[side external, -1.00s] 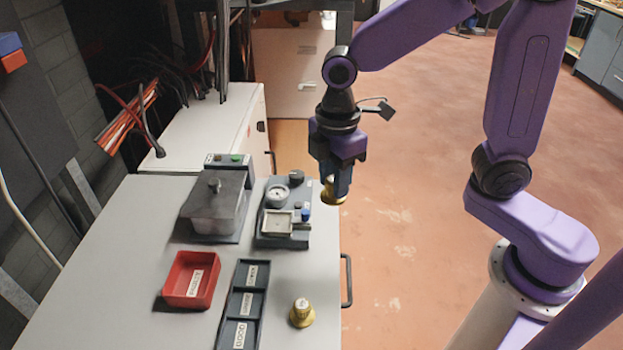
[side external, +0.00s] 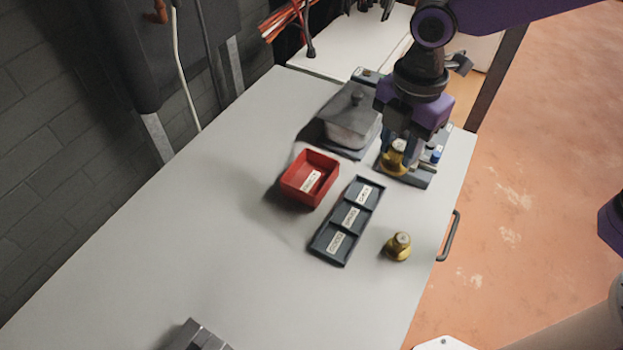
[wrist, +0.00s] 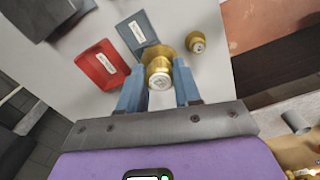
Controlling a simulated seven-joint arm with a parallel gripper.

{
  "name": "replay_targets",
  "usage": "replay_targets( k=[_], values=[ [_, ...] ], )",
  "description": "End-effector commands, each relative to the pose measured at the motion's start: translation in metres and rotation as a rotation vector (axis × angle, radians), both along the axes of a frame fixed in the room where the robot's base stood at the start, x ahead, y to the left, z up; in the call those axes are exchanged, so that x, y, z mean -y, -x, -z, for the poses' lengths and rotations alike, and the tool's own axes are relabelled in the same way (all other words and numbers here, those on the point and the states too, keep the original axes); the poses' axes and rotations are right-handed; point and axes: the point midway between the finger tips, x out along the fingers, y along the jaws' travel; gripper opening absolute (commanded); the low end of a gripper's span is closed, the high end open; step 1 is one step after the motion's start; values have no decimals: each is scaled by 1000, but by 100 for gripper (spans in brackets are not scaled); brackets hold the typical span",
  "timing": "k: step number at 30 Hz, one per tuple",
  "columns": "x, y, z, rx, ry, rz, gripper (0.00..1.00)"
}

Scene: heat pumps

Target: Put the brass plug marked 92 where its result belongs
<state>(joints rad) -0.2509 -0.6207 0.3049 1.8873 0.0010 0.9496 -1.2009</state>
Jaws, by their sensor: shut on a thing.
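My gripper (side external: 396,148) is shut on a brass plug (side external: 393,165), which hangs upright over the small grey device with the blue knob. In the wrist view the held plug (wrist: 160,72) sits between the blue fingers; the mark on its pale top is too small to read. A second brass plug (side external: 398,246) stands on the table to the right of the dark three-compartment tray (side external: 331,254). The tray has a white label in each compartment. A red bin (side external: 297,192) with a white label stands left of the tray.
The grey device (side external: 409,178) is partly hidden behind my gripper and the plug. A dark lidded box (side external: 352,118) stands to its left. A grey metal object (side external: 197,336) lies at the near edge of view. The left of the table (side external: 190,230) is clear.

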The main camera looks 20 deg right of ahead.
Motion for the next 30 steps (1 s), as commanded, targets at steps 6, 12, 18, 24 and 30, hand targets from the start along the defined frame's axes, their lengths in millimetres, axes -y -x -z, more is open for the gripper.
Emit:
replay_targets(
  k=[6,12,18,24,30],
  values=[
    [-26,-6,8,0,0,-90,0],
    [-49,-31,24,1,-1,-90,0],
    [-72,-57,39,1,-1,-88,0],
    [-91,-78,64,-1,0,-87,0],
    [-105,-94,89,0,0,-88,0]
  ],
)
